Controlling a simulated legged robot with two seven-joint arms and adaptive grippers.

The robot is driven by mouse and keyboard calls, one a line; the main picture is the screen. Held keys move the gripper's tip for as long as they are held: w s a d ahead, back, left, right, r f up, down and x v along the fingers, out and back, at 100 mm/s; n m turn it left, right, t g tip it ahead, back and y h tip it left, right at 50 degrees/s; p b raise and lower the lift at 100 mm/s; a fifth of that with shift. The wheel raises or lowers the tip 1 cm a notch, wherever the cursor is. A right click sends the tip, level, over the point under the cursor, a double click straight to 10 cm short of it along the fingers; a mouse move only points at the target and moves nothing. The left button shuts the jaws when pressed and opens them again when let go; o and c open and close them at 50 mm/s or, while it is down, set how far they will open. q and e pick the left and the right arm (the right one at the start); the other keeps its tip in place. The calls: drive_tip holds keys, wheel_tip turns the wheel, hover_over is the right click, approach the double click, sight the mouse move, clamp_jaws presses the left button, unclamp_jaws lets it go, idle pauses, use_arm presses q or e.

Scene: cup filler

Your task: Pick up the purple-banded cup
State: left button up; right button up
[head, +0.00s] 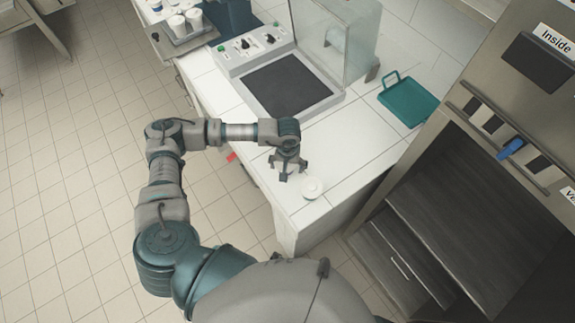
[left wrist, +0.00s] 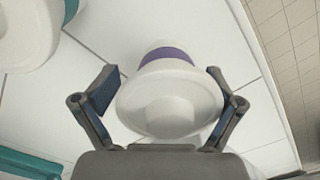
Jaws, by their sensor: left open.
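The purple-banded cup (left wrist: 166,92) is white with a wide rounded top towards the camera and a purple band beyond it. It shows in the left wrist view between the two spread fingers of my left gripper (left wrist: 158,105), with gaps beside it. In the head view my left gripper (head: 289,170) points down over the near end of the white counter (head: 335,140), and I cannot make out the banded cup under it. A second white cup (head: 312,187) stands just right of the gripper. In the left wrist view a white cup (left wrist: 25,30) is cut off at upper left.
A machine with a dark plate (head: 288,86) and clear panel stands further back. A teal tray (head: 408,101) lies to its right. Several cups stand on a metal tray (head: 190,38) at the far left. A tall metal cabinet (head: 500,110) stands at right.

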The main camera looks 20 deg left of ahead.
use_arm(q)
drive_tip(key=shift+d, duration=0.1)
drive_tip(key=shift+r, duration=0.1)
drive_tip(key=c, duration=0.4)
drive_tip(key=shift+a, duration=0.25)
drive_tip(key=c, duration=0.9)
